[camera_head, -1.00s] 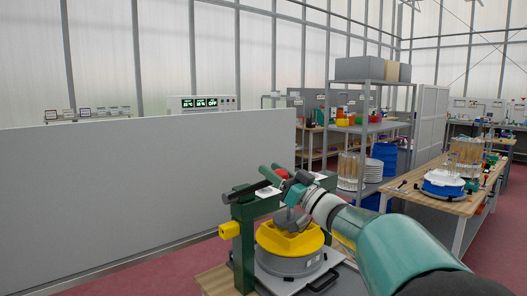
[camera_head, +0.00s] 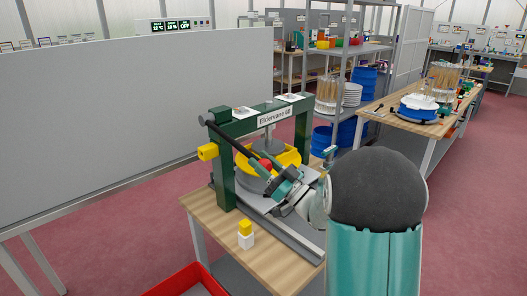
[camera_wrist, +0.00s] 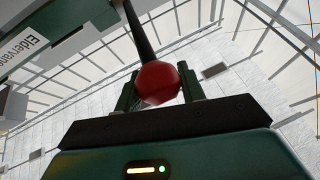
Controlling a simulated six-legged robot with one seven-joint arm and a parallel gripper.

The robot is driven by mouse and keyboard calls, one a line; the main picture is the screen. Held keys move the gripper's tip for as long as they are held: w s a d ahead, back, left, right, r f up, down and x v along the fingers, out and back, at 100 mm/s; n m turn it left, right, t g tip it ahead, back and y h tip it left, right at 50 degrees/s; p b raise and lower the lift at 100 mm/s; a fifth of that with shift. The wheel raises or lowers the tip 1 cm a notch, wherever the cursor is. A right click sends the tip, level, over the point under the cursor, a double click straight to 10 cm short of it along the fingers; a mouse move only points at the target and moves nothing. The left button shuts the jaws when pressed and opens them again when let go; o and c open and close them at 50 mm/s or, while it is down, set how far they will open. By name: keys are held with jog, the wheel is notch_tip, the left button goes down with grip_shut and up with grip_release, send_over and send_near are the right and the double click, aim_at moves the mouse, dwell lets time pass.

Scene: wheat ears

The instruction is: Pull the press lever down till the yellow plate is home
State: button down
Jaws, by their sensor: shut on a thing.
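The green press (camera_head: 222,178), labelled Eldervane 60, stands on a wooden table. Its black lever (camera_head: 232,140) slopes down from the left post to a red ball knob (camera_head: 265,162). My gripper (camera_head: 272,171) is shut on the knob, in front of the press. In the wrist view the knob (camera_wrist: 158,82) sits between the two green fingers, with the lever rising from it. The yellow plate (camera_head: 291,158) lies under the crossbar, on a grey round base, with a grey ram above its middle. My gripper partly hides plate and base, so I cannot tell how fully the plate is seated.
A yellow block sits on a white block (camera_head: 246,240) at the table's front left. A red bin (camera_head: 180,281) is below. A pale partition (camera_head: 130,130) stands behind left. Shelving (camera_head: 345,72) and another worktable (camera_head: 395,115) stand to the right. The floor at far right is clear.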

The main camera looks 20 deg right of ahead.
jog(key=shift+a+f, duration=0.4)
jog(key=shift+f, duration=0.15)
jog(key=shift+y, duration=0.3)
jog(key=c, duration=0.9)
grip_release()
jog(key=shift+s+a+r, duration=0.1)
jog(key=shift+a, duration=0.05)
jog(key=shift+s+d+f, duration=0.1)
jog(key=shift+d+f, duration=0.1)
jog(key=shift+d, duration=0.25)
jog(key=v, duration=1.3)
jog(key=shift+s, duration=0.1)
jog(key=shift+a, duration=0.1)
